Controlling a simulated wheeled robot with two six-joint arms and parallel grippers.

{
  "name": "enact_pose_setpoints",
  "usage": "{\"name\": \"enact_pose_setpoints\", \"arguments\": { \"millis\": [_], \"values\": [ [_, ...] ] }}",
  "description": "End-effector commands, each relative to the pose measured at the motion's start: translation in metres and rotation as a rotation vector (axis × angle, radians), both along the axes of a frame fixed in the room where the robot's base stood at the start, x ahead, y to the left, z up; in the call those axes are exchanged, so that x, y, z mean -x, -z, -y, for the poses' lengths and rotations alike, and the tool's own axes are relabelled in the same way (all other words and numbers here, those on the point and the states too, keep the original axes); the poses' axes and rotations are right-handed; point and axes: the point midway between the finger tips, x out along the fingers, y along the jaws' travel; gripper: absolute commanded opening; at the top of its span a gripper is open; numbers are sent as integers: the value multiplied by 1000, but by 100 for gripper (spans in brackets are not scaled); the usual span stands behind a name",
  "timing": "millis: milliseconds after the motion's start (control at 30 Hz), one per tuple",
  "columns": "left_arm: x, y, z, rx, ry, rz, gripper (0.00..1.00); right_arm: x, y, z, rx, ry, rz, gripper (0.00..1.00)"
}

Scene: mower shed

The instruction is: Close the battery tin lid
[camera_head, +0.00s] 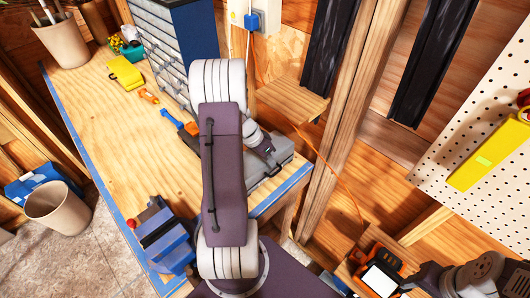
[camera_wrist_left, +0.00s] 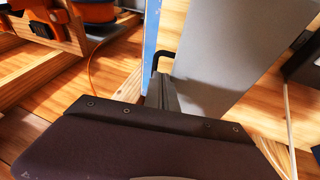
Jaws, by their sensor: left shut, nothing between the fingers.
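A grey metal box (camera_head: 265,187), which looks like the battery tin, sits at the right-hand end of the workbench, partly hidden behind my left arm. My left gripper (camera_head: 277,167) is over it, shut and empty. In the left wrist view, the shut fingers (camera_wrist_left: 166,94) are beside a broad grey panel (camera_wrist_left: 222,55), probably part of the tin. A black bent handle or latch (camera_wrist_left: 159,60) shows close to the fingertips. I cannot tell whether they touch, or how far the lid is open. My right gripper (camera_head: 428,277) is partly visible at the lower right, its fingers unclear.
The workbench (camera_head: 110,120) holds a blue vise (camera_head: 163,240), a drawer cabinet (camera_head: 165,45), a yellow item (camera_head: 125,73) and a blue-handled tool (camera_head: 172,118). An orange device (camera_head: 380,275) is at lower right. The bench's middle is clear.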

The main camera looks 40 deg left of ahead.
Motion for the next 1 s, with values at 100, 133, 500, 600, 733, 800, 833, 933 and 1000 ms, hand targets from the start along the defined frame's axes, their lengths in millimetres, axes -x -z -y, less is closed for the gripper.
{"name": "enact_pose_setpoints", "arguments": {
  "millis": [100,133,500,600,733,800,833,933,1000],
  "values": [
    [-3,11,4,1,1,-1,0,0,-2,0,0,0,0,52],
    [-4,13,4,1,1,-1,0,0,-2,0,0,0,0,52],
    [-5,17,5,-1,1,0,0,0,-2,0,0,0,0,52],
    [-5,21,6,-1,1,0,0,0,5,0,0,0,0,52],
    [-5,33,9,-3,2,2,0,0,25,0,0,0,0,52],
    [-5,37,12,-4,3,2,0,0,34,0,0,0,0,52],
    [-5,37,12,-4,3,2,0,0,36,0,0,0,0,52],
    [-5,31,13,-2,2,1,0,0,30,0,0,0,0,52],
    [-5,31,13,-2,2,1,0,0,30,0,0,0,0,52]
  ]
}}
